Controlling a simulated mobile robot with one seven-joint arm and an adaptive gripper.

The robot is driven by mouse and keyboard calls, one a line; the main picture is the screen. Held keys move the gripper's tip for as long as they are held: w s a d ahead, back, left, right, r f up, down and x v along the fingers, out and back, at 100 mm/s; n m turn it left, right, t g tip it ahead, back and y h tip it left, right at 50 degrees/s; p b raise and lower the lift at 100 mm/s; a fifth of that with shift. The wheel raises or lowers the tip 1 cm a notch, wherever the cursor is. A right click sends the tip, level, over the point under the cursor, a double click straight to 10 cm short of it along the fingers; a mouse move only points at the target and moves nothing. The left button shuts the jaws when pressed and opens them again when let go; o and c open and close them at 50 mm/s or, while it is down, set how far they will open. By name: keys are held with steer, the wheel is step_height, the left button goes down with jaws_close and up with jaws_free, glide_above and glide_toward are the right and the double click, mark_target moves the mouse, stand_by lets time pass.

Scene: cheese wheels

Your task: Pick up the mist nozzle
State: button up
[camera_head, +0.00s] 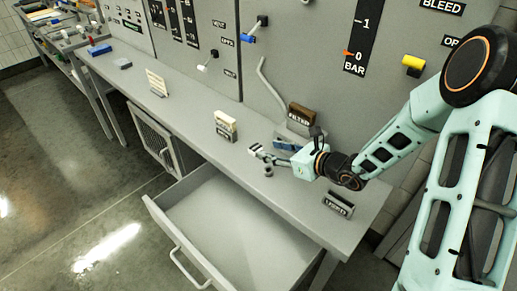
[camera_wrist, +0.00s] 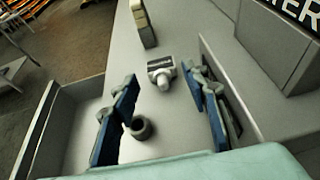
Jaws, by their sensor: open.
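A small pale grey fitting with a dark band and a rounded nub, which looks like the mist nozzle (camera_wrist: 161,72), lies on the bench in the wrist view. It shows small in the head view (camera_head: 256,149). My gripper (camera_wrist: 160,84) is open and empty, its blue-padded fingers on either side of the view. The fitting lies near and just beyond the fingertips, between their lines. In the head view my gripper (camera_head: 272,155) is low over the bench; its height is hard to tell. A dark hollow ring (camera_wrist: 141,128) stands nearer the left finger in the wrist view, also small in the head view (camera_head: 268,171).
The grey bench (camera_head: 185,103) runs along a panel with levers and gauges. A cream block stack (camera_head: 226,122) and a brown FILTER block (camera_head: 301,113) stand near my gripper. A label stand (camera_head: 338,204) is at the bench's near end. An empty drawer (camera_head: 225,225) hangs open in front.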

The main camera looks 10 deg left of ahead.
mark_target(260, 149)
steer(key=shift+f+p+x, duration=0.15)
steer(key=shift+x, duration=1.6)
steer(key=shift+f+p+x, duration=0.15)
steer(key=shift+x, duration=1.55)
steer(key=shift+s+d, duration=0.1)
steer(key=shift+s, duration=0.05)
steer(key=c, duration=1)
steer(key=shift+r, duration=0.1)
